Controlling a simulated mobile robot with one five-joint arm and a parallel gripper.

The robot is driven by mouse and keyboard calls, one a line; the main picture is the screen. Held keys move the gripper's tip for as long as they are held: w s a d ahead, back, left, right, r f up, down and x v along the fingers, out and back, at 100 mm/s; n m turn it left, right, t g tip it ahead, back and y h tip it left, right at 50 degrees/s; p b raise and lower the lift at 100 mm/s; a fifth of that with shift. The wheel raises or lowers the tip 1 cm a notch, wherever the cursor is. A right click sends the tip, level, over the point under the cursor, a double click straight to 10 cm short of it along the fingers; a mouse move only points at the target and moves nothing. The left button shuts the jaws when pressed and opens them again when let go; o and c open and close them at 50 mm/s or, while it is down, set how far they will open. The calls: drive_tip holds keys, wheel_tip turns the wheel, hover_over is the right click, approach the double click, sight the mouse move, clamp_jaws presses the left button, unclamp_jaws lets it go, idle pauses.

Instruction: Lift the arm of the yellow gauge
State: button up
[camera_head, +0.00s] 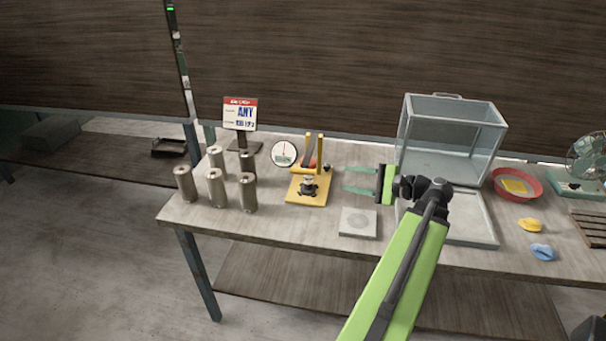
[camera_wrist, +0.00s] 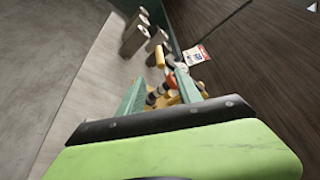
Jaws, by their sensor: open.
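The yellow gauge (camera_head: 309,187) stands on the table, with a flat yellow base, two yellow uprights and a dark round part at its front. An orange-red piece shows between the uprights; I cannot tell which part is its arm. A round white dial (camera_head: 284,153) is just left of it. My gripper (camera_head: 346,180) is to the right of the gauge, its two green fingers apart and pointing left toward it, with nothing between them. In the wrist view the gripper's fingers (camera_wrist: 163,95) are spread, and the gauge (camera_wrist: 172,98) shows small and partly hidden beyond them.
Several metal cylinders (camera_head: 216,187) stand left of the gauge, before a sign (camera_head: 240,114). A flat grey plate (camera_head: 358,223) lies in front of my gripper. A glass case (camera_head: 448,140), red bowl (camera_head: 517,184) and fan (camera_head: 588,160) are to the right.

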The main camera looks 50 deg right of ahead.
sight(310, 173)
drive_tip(key=b+x, duration=0.3)
drive_tip(key=x, duration=1.4)
drive_tip(key=shift+f, duration=0.1)
drive_tip(key=shift+s, duration=0.1)
drive_tip(key=c, duration=0.7)
drive_tip(key=shift+b, duration=0.3)
clamp_jaws()
drive_tip(key=shift+f, duration=0.1)
